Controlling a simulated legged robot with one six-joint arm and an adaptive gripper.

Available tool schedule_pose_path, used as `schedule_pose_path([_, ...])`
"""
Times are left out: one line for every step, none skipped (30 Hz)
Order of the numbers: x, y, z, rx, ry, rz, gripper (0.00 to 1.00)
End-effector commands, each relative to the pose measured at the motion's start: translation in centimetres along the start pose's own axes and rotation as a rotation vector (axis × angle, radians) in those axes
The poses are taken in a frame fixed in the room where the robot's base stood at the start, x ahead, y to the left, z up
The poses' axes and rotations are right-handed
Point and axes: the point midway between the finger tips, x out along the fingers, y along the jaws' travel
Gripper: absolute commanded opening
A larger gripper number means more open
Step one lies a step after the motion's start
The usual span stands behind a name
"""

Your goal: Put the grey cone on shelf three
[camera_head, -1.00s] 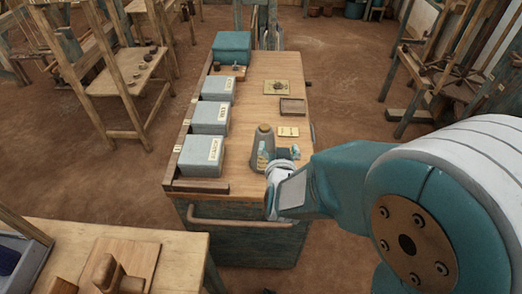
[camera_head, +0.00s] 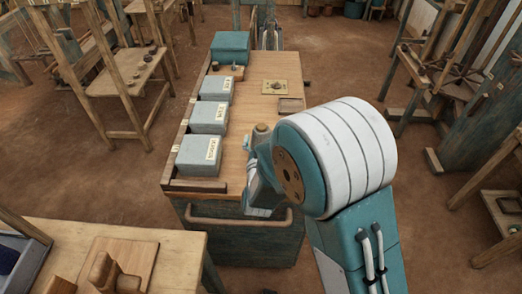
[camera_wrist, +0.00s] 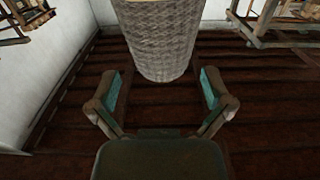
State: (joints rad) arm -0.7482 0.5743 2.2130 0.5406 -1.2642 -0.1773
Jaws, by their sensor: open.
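The grey cone (camera_head: 262,132) stands on the wooden cart top, and only its tan upper end shows in the head view past my arm. In the wrist view the cone (camera_wrist: 160,38) is a pale grey, wound-looking body, its upper part cut off by the frame. My gripper (camera_wrist: 162,84) is open, with one teal-padded finger on each side of the view and the cone ahead, between and beyond the fingertips. No contact shows. In the head view my arm hides most of the gripper. I cannot tell which place is shelf three.
The cart top (camera_head: 262,98) carries several lidded grey boxes (camera_head: 199,153) with labels along its left side. A teal box (camera_head: 231,46) stands at the far end, and a square plate (camera_head: 276,87) lies on the right. A wooden bench (camera_head: 165,240) is at front left.

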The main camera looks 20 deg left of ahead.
Motion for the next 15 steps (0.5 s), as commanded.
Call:
schedule_pose_path([1.0,-0.1,0.1,0.001,0.001,0.001,1.0])
schedule_pose_path([1.4,-0.2,0.1,0.0,0.0,0.001,1.0])
schedule_pose_path([2.0,-0.2,0.1,0.0,0.0,0.001,1.0])
schedule_pose_path([2.4,-0.2,0.1,-0.001,0.001,0.001,1.0])
schedule_pose_path([2.7,-0.3,0.1,-0.001,0.001,0.001,1.0])
schedule_pose_path([3.0,-0.3,0.1,-0.002,0.0,0.001,1.0])
schedule_pose_path([3.2,-0.3,0.1,-0.002,-0.001,0.001,1.0])
schedule_pose_path([3.3,-0.3,0.2,-0.002,-0.001,0.001,1.0])
schedule_pose_path([3.4,-0.4,0.2,-0.003,-0.001,0.0,1.0])
schedule_pose_path([3.4,-0.4,0.2,-0.003,-0.001,0.0,1.0])
schedule_pose_path([3.3,-0.4,0.2,-0.003,-0.001,0.0,1.0])
schedule_pose_path([3.3,-0.4,0.1,-0.002,-0.001,0.0,1.0])
schedule_pose_path([3.3,-0.3,0.1,-0.002,0.0,0.0,1.0])
schedule_pose_path([3.3,-0.3,0.1,-0.002,0.0,0.0,1.0])
schedule_pose_path([3.3,-0.3,0.1,-0.002,0.0,0.0,0.87])
